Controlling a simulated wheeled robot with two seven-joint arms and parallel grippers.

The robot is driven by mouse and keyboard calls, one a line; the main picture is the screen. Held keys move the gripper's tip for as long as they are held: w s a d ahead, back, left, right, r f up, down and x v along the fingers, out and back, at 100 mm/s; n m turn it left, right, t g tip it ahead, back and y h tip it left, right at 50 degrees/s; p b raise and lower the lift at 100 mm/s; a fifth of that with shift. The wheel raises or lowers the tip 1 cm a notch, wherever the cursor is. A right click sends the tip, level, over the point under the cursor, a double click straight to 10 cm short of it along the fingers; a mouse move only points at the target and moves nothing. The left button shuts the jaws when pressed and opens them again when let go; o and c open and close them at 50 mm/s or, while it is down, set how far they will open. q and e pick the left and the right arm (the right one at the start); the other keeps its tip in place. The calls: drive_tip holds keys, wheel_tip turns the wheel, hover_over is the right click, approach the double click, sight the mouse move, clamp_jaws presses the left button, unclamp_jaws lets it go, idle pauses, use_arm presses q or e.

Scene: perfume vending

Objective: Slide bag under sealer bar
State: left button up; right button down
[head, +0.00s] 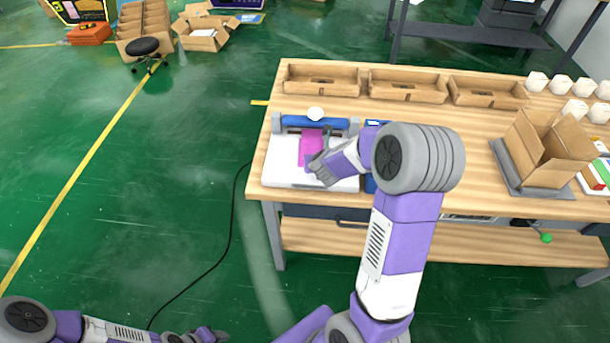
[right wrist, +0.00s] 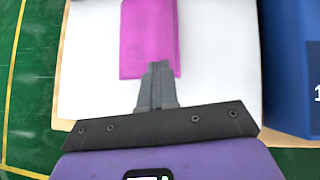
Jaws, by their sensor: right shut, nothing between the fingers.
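The magenta bag (head: 311,146) lies flat on the white bed of the sealer (head: 281,170), with its far end at the blue sealer bar (head: 300,122). I cannot tell whether that end is under the bar. My right gripper (head: 313,163) is shut and empty over the near end of the bag. In the right wrist view the shut fingertips (right wrist: 158,68) overlap the near edge of the bag (right wrist: 150,35), above the white bed (right wrist: 92,75). Whether they touch the bag is unclear. My left gripper (head: 215,334) is low at the bottom left, away from the table; its fingers are too small to read.
A blue box (right wrist: 290,60) stands close on the right of the sealer, partly hidden by my arm in the head view. Wooden trays (head: 322,79) line the table's back. An open cardboard box (head: 545,150) and several white items stand at the right.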

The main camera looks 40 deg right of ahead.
drive_tip(key=shift+d, duration=0.15)
drive_tip(key=shift+s+a, duration=0.25)
drive_tip(key=shift+a, duration=0.05)
drive_tip(key=shift+s+a+f+b, duration=0.1)
drive_tip(key=shift+s+a+b, duration=0.25)
drive_tip(key=shift+s, duration=0.25)
drive_tip(key=shift+s+a+b, duration=0.3)
drive_tip(key=shift+s+a, duration=0.05)
drive_tip(key=shift+s, duration=0.25)
drive_tip(key=p+v, duration=0.4)
drive_tip(key=v, duration=0.6)
drive_tip(key=shift+s, duration=0.3)
drive_tip(key=shift+a, duration=0.1)
